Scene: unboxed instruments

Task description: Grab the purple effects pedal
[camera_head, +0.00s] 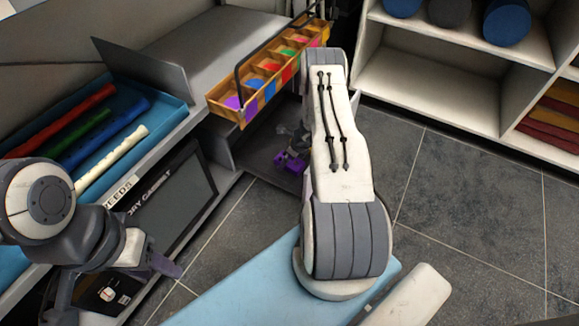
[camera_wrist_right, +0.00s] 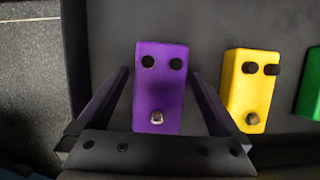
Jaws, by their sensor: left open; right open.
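The purple effects pedal (camera_wrist_right: 158,85) lies on a dark surface in the right wrist view, with two black knobs and a silver footswitch. My right gripper (camera_wrist_right: 160,74) is open, with one finger on each side of the pedal and small gaps showing. In the head view, a small purple patch (camera_head: 289,161) shows beside my right arm, which hides most of that spot. My left gripper (camera_head: 122,288) is open and empty at the lower left, far from the pedal.
A yellow pedal (camera_wrist_right: 250,90) lies right of the purple one, with a green pedal (camera_wrist_right: 310,85) beyond it. A wooden divided carrier (camera_head: 262,98) stands above in the head view. A blue tray (camera_head: 178,110) holds several recorders. Grey floor (camera_head: 450,215) is clear at right.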

